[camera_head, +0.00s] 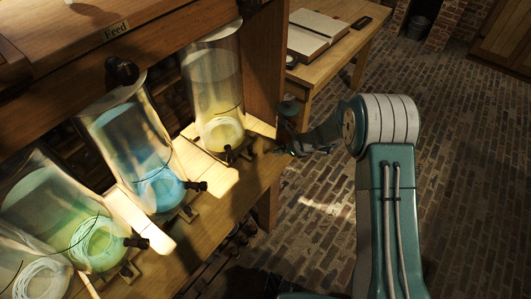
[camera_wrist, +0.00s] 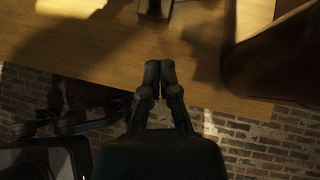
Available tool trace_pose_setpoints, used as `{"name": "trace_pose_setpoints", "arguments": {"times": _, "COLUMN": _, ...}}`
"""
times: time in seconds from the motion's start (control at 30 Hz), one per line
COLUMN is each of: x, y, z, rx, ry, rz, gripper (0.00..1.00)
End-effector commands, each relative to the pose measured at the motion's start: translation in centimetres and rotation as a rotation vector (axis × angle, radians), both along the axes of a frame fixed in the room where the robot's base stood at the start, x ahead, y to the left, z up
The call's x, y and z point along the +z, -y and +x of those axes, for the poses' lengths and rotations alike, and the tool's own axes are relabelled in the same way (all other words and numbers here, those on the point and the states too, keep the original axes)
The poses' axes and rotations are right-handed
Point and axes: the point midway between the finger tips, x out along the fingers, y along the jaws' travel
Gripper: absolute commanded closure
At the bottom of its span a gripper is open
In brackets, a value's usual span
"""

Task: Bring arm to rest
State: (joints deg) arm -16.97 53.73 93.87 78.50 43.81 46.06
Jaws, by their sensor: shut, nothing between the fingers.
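My arm, teal with a pale ribbed joint, rises at the right of the head view and bends left toward the shelf. My gripper (camera_head: 296,148) is beside the right end of the wooden shelf, to the right of the yellow jar (camera_head: 215,95). In the wrist view my gripper (camera_wrist: 160,68) is shut, with its fingertips together and nothing between them. The wooden shelf edge (camera_wrist: 110,60) lies beyond the fingertips. I cannot tell whether the gripper touches the shelf.
A blue jar (camera_head: 135,145) and a green jar (camera_head: 70,215) stand left along the bench, with black taps at their fronts. The brick floor (camera_head: 450,130) to the right is clear.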

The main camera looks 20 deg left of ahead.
Motion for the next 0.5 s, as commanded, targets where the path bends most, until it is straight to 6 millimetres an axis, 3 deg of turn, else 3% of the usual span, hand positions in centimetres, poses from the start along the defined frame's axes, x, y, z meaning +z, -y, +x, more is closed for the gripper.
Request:
{"name": "trace_pose_setpoints", "arguments": {"times": 0.23, "x": 2.9, "y": 2.9, "z": -0.2, "rx": -0.001, "ry": 0.001, "rz": -0.002, "gripper": 1.0}}
{"name": "trace_pose_setpoints", "arguments": {"times": 0.5, "x": 3.5, "y": 3.7, "z": -0.4, "rx": 0.001, "ry": -0.001, "rz": -0.002, "gripper": 1.0}}
